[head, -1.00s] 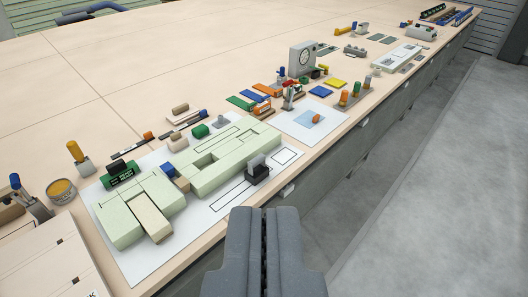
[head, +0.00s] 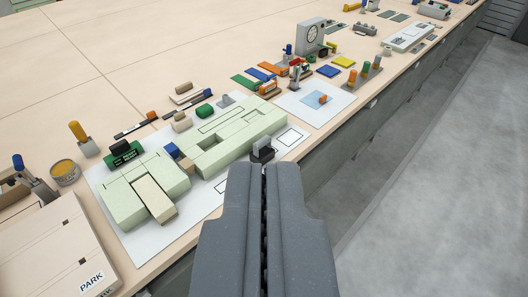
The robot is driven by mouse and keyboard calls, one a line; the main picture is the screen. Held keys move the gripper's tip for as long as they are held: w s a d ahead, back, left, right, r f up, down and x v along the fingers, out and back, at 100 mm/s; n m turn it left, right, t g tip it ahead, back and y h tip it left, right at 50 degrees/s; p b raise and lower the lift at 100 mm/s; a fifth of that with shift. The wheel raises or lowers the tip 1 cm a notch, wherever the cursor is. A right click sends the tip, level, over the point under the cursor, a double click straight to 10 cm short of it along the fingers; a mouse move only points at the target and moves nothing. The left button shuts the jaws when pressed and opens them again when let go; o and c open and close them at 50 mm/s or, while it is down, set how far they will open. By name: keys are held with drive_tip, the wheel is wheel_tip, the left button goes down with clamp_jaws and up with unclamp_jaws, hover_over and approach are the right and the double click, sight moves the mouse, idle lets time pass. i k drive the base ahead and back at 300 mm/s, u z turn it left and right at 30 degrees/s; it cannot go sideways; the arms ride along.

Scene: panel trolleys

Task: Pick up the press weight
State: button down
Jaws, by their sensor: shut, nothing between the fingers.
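The press weight seems to be the small dark block with an upright grey plate (head: 264,147). It stands on the front edge of the white sheet (head: 136,240), beside the pale green blocks. My gripper (head: 262,168) is shut and empty. Its fingertips appear just below the dark block in the picture, hiding part of the sheet's front edge. I cannot tell the exact gap between the fingers and the block, but the block stands free of them.
Pale green blocks (head: 238,138) lie behind and left of the dark block. A tan board marked PARK (head: 50,245) is at lower left. A white sheet with a blue patch (head: 300,108) and a grey dial stand (head: 309,38) are further back. Grey floor (head: 430,180) is clear at right.

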sight(262, 149)
drive_tip(key=u, duration=0.05)
drive_tip(key=k, duration=0.5)
drive_tip(key=z, duration=0.5)
drive_tip(key=i, duration=1.5)
drive_tip(key=u, duration=0.2)
